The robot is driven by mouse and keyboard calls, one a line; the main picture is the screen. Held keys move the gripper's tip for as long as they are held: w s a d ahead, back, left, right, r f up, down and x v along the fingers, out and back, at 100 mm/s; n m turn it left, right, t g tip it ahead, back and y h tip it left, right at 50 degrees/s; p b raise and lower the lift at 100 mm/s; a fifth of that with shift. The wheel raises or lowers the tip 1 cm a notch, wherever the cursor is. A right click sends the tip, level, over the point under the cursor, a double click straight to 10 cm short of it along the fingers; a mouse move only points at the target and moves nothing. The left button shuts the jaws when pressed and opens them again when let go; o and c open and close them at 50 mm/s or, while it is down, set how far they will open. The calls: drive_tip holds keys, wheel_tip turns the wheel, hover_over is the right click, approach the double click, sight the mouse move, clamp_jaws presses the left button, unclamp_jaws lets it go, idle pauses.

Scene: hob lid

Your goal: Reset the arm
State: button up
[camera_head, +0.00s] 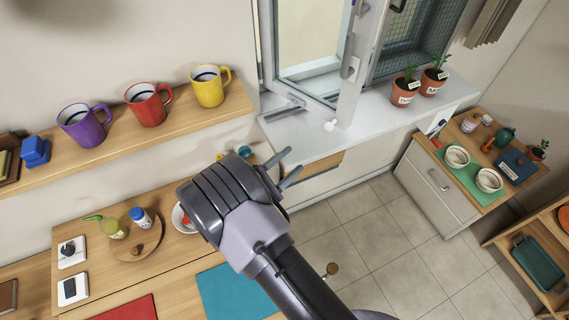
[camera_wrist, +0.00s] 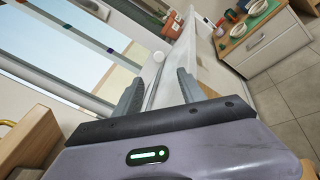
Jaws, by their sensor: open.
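My gripper (camera_head: 287,167) is raised in the middle of the head view, above the worktop and near the window sill. Its two fingers are spread apart with nothing between them. In the wrist view the open fingers (camera_wrist: 160,92) point towards the white sill and the open window. My arm runs from the gripper down to the bottom edge of the head view. It hides part of the worktop and a white bowl (camera_head: 182,220).
A shelf (camera_head: 190,124) with purple, red and yellow mugs is at the upper left. Potted plants (camera_head: 403,98) stand on the sill (camera_head: 385,123). A cabinet (camera_head: 434,182) with bowls is at the right.

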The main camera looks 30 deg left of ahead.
drive_tip(key=w+d+r+m+g+y+b, duration=0.4)
drive_tip(key=w+r+m+b, duration=0.1)
drive_tip(key=w+r+m, duration=0.8)
drive_tip(key=s+d+r+m+g+y+b, duration=0.2)
drive_tip(key=d+r+m+y+b, duration=0.25)
drive_tip(key=d, duration=0.45)
drive_tip(key=s+d+f+m+g+h+b, duration=0.1)
drive_tip(key=s+d+f+m+g, duration=0.1)
drive_tip(key=s+d+m, duration=0.3)
drive_tip(key=s+d+f+m+g+h+b, duration=0.1)
drive_tip(key=s+d+m, duration=0.5)
drive_tip(key=s+d, duration=0.8)
drive_tip(key=s+f+g, duration=0.1)
drive_tip(key=s+g, duration=0.1)
drive_tip(key=s, duration=0.6)
drive_tip(key=shift+d+g, duration=0.15)
drive_tip(key=shift+g, duration=0.15)
